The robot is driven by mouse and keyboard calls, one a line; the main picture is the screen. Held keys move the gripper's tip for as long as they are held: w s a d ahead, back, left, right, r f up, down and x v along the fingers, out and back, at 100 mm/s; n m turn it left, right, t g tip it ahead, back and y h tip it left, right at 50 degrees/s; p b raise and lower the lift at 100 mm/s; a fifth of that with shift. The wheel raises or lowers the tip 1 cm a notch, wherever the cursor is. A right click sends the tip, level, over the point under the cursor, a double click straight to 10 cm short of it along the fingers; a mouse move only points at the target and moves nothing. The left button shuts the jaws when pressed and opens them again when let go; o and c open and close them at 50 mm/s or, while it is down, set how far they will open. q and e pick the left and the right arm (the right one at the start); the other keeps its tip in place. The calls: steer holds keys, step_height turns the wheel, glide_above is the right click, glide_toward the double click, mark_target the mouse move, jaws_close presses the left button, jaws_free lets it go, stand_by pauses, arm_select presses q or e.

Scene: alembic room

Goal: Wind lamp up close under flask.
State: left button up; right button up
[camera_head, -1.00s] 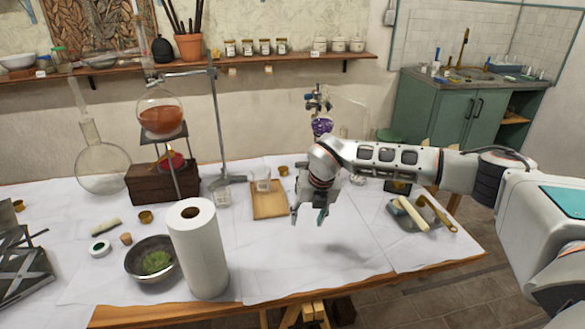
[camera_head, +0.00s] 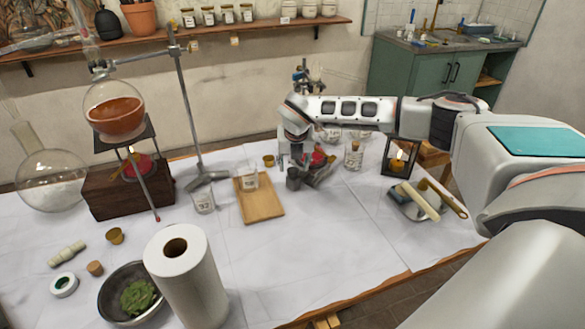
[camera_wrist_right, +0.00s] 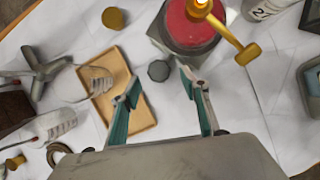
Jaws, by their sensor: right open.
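My right gripper (camera_head: 303,165) is open over the back middle of the table. A red round lamp (camera_head: 318,158) with brass fittings sits beside its fingers. In the right wrist view the lamp (camera_wrist_right: 190,28) rests on a grey square platform, with a bright flame at the top edge. A dark faceted knob (camera_wrist_right: 158,70) lies in front of the platform, between and just beyond my open fingertips (camera_wrist_right: 160,80); contact cannot be told. The knob also shows in the head view (camera_head: 293,178). No flask shows above this lamp; my arm hides that area. My left gripper is out of view.
A flask of orange liquid (camera_head: 116,115) stands on a tripod at left, with another red thing (camera_head: 137,166) below it. A wooden tray (camera_head: 262,208) with a beaker lies left of my gripper. A lantern (camera_head: 400,157) and grey dish (camera_head: 415,205) stand right.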

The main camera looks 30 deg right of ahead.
mark_target(293, 171)
steer(key=shift+x, duration=1.2)
steer(key=shift+w+f, duration=0.15)
steer(key=shift+f, duration=0.05)
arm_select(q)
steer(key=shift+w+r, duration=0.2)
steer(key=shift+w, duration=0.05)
arm_select(e)
steer(key=shift+f, duration=0.1)
steer(key=c, duration=1.1)
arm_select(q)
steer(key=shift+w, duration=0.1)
